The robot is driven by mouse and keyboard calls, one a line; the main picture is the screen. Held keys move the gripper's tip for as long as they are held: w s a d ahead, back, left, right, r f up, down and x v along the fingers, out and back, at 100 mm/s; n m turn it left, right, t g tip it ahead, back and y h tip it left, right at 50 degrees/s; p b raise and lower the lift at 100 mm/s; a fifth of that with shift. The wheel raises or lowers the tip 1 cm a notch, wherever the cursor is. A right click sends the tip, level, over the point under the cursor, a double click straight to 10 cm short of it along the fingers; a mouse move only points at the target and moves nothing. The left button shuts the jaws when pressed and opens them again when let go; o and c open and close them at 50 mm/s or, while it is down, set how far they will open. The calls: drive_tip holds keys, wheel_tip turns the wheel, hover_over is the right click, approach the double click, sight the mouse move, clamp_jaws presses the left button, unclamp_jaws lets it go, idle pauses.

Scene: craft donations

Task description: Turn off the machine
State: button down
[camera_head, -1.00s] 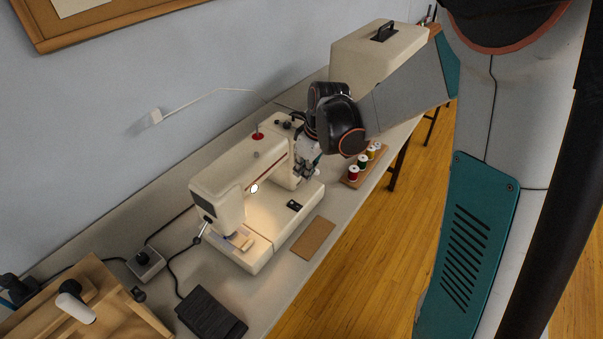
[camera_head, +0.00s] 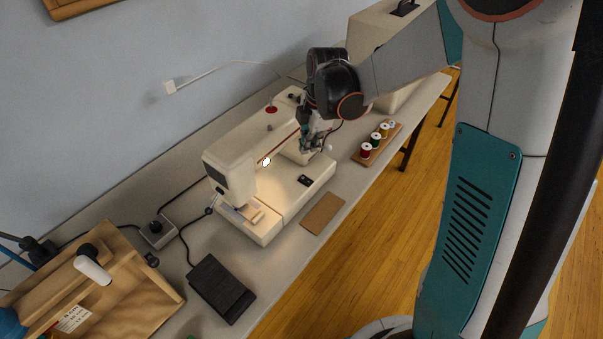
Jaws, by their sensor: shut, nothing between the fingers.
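A cream sewing machine (camera_head: 232,173) stands on the long table. Its lamp (camera_head: 266,161) is lit and throws a warm glow on the machine's bed. A small black switch (camera_head: 305,180) sits on the front of the base. My gripper (camera_head: 313,150) is shut and empty, at the machine's right end, close to its upright column. I cannot tell whether it touches the machine. My wrist and gripper hide part of that end.
A wooden box (camera_head: 150,290) is at front left. Thread spools (camera_head: 375,139) stand on a rack at right. A brown pad (camera_head: 323,213) lies in front.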

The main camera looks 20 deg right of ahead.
sight(301, 183)
drive_tip(key=n, duration=0.5)
drive_tip(key=shift+w+a+r+n, duration=0.1)
drive_tip(key=shift+w+a+n, duration=0.1)
drive_tip(key=shift+a+n, duration=0.15)
drive_tip(key=f+b, duration=0.1)
drive_tip(key=f, duration=0.3)
drive_tip(key=w+f+b, duration=0.1)
drive_tip(key=f+b, duration=0.1)
drive_tip(key=f, duration=0.3)
drive_tip(key=a+f+b, duration=0.1)
drive_tip(key=f+b, duration=0.1)
drive_tip(key=f, duration=0.3)
drive_tip(key=shift+w, duration=0.2)
drive_tip(key=shift+f, duration=0.1)
drive_tip(key=shift+w+a+f+b, duration=0.1)
drive_tip(key=shift+f+b, duration=0.2)
drive_tip(key=shift+b, duration=0.1)
drive_tip(key=shift+r, duration=0.1)
drive_tip(key=shift+s, duration=0.25)
